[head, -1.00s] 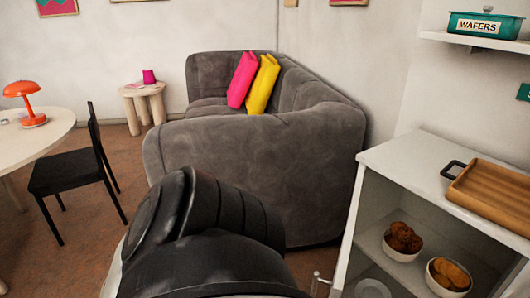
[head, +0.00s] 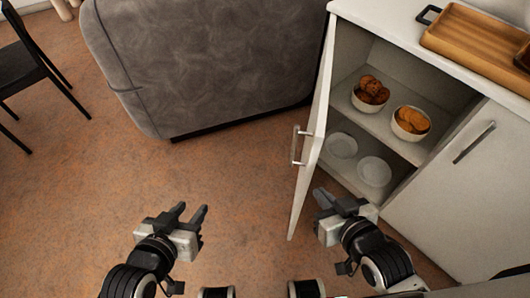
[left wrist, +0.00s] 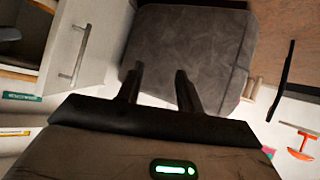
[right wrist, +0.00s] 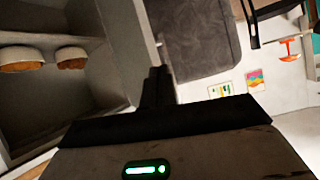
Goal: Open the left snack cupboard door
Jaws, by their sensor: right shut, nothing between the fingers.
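The left snack cupboard door (head: 313,135) is white and stands swung wide open toward me. Its bar handle (head: 297,145) is on the outer face, which also shows in the left wrist view (left wrist: 75,55). My left gripper (head: 190,213) is open and empty, left of the door and apart from it. My right gripper (head: 325,198) is shut and empty, on the inner side of the door, near its lower edge; I cannot tell whether it touches. Inside the cupboard are a bowl of dark cookies (head: 370,92), a bowl of lighter biscuits (head: 411,122) and two plates (head: 374,171).
The right cupboard door (head: 450,185) is closed. A wooden tray (head: 470,40) lies on the white cupboard top. A grey sofa (head: 200,65) stands behind and left of the open door. A black chair (head: 35,65) is at the far left. The brown floor (head: 225,170) between is clear.

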